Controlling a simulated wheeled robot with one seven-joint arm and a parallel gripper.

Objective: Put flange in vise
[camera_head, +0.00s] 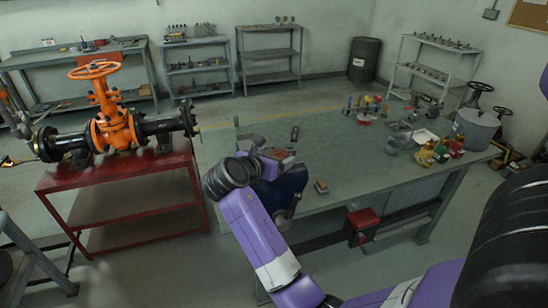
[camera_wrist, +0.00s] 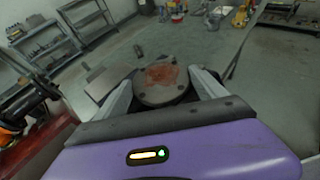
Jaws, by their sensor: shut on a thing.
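The flange (camera_wrist: 150,94) is a dark round disc with a rusty red-brown raised centre and bolt holes near its rim. In the wrist view it sits between the two fingers of my gripper (camera_wrist: 163,72), which is shut on its sides. In the head view my wrist covers most of the gripper, and a small reddish patch beyond it looks like the flange (camera_head: 281,154). A dark blue body (camera_head: 290,186) at the near table edge, partly behind my wrist, appears to be the vise. Its jaws are not clearly visible; I cannot tell whether the flange touches them.
The grey worktable (camera_head: 345,165) has free room in its middle. A small brown block (camera_head: 321,187) lies near its front edge. Bottles and a grey pot (camera_head: 477,128) stand at the right. An orange gate valve (camera_head: 113,122) rests on a red table (camera_head: 120,175) at left.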

